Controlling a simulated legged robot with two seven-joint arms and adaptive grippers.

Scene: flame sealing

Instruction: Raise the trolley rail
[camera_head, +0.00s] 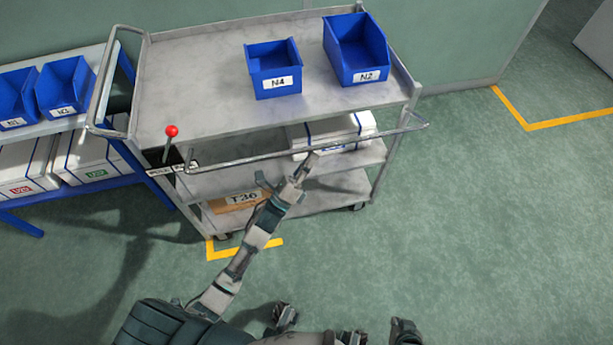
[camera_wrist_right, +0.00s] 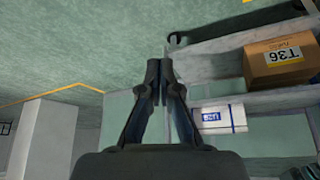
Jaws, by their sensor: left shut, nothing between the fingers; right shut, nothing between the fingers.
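The grey metal trolley (camera_head: 215,75) stands upright in the head view. Its front rail (camera_head: 265,155) runs across the front, a little below the top shelf's edge. A lever with a red knob (camera_head: 172,131) stands at the front left corner beside a small labelled plate (camera_head: 165,170). My left gripper (camera_head: 311,160) is shut and empty, with its tips close under the middle of the rail; I cannot tell if they touch. My right gripper (camera_wrist_right: 159,65) is shut and empty in the right wrist view, facing the trolley's lower shelves. I cannot make it out clearly in the head view.
Blue bins N4 (camera_head: 274,70) and N2 (camera_head: 357,48) stand on the trolley's top. A blue-framed shelf (camera_head: 28,200) with bins adjoins the left side. Floor at the right is clear.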

